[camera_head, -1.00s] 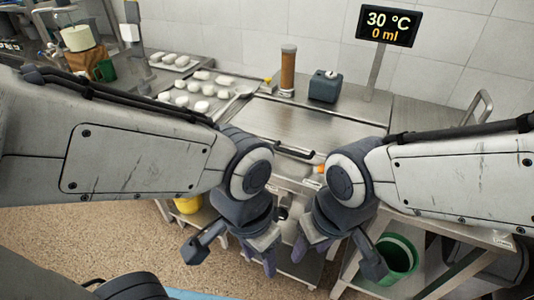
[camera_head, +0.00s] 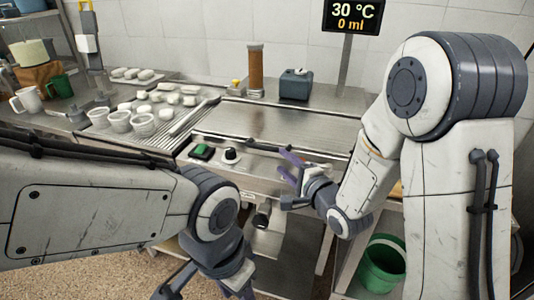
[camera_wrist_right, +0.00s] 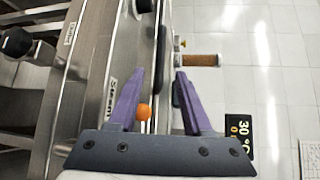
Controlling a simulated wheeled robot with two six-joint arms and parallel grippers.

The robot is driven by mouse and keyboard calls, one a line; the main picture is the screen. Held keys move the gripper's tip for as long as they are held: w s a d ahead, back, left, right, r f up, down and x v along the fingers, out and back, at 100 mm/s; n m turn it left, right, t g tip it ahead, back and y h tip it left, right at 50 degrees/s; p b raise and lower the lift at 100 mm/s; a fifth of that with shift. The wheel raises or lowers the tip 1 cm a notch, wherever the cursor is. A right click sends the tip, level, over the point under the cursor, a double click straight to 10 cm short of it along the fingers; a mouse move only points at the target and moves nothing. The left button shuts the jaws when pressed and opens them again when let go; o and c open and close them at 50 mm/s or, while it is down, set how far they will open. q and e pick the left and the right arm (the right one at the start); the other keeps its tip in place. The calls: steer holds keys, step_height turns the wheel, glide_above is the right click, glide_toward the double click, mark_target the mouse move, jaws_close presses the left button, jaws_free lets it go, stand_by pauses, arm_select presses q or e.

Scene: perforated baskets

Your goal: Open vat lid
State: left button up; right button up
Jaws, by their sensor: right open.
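The vat is a steel unit, and its flat steel lid (camera_head: 270,122) lies closed on top. My right gripper (camera_head: 286,166) is open at the lid's front edge, its purple fingers pointing at the vat. In the right wrist view the open fingers (camera_wrist_right: 161,76) stand either side of a dark bar, which looks like the lid handle (camera_wrist_right: 161,55). I cannot tell whether they touch it. My left gripper (camera_head: 208,288) hangs low in front of the vat, partly cut off by the bottom edge.
The front panel has a green button (camera_head: 201,152) and a black knob (camera_head: 231,155). Perforated baskets (camera_head: 118,121) stand on the left counter. A brown cylinder (camera_head: 255,72) and a dark box (camera_head: 296,84) stand behind the lid. A green bucket (camera_head: 380,268) is below right.

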mark_target(269, 150)
steer(key=x, duration=1)
steer(key=shift+p, duration=0.35)
jaws_close()
stand_by(0.9)
